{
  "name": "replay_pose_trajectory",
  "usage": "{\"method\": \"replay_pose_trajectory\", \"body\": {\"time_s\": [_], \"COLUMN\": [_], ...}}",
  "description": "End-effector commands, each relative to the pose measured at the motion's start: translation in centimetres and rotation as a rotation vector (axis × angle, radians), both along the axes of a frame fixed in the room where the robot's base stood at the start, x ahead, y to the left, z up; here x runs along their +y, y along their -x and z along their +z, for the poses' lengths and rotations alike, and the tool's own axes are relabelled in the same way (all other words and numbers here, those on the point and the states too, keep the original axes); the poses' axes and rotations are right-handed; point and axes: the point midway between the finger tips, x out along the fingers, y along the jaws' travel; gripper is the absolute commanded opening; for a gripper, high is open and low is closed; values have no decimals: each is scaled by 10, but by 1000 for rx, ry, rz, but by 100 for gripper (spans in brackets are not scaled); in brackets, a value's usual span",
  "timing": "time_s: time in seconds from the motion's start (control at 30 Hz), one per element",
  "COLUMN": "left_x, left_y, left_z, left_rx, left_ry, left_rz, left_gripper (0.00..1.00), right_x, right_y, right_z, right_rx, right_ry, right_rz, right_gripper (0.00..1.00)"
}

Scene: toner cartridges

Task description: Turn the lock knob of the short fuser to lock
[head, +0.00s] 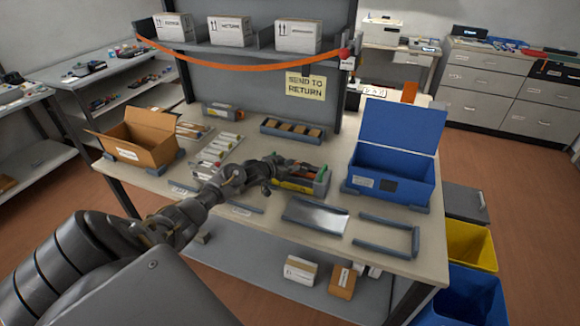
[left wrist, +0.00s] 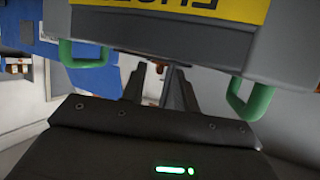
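The short fuser (head: 300,184), a grey unit with green ends, lies on the workbench, partly hidden by my left gripper (head: 276,168). In the left wrist view the fuser (left wrist: 175,38) fills the top, with two green handles and a cut-off yellow label that reads upside down. My left gripper's dark fingers (left wrist: 162,92) reach up to the fuser's near edge. Their tips are hidden there, so I cannot tell whether they grip anything. The lock knob cannot be made out. My right gripper is not in view.
A blue open box (head: 392,190) stands to the right of the fuser, and a cardboard box (head: 140,150) at left. A divided tray (head: 292,132) lies behind. A silver-topped plate (head: 315,215) and an empty grey bracket (head: 388,243) lie in front.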

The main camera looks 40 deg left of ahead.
Motion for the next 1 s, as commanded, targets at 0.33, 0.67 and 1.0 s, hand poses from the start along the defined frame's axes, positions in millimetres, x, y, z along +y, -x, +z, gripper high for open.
{"method": "replay_pose_trajectory", "body": {"time_s": [0.33, 0.67, 1.0], "left_x": [0, 4, 6], "left_y": [6, 58, 97], "left_z": [1, 21, 39], "left_rx": [1, 1, 0], "left_ry": [0, -4, 0], "left_rz": [-1, -2, 0], "left_gripper": [30, 30, 30], "right_x": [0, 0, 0], "right_y": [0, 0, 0], "right_z": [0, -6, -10], "right_rx": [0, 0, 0], "right_ry": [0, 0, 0], "right_rz": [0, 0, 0], "right_gripper": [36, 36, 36]}}
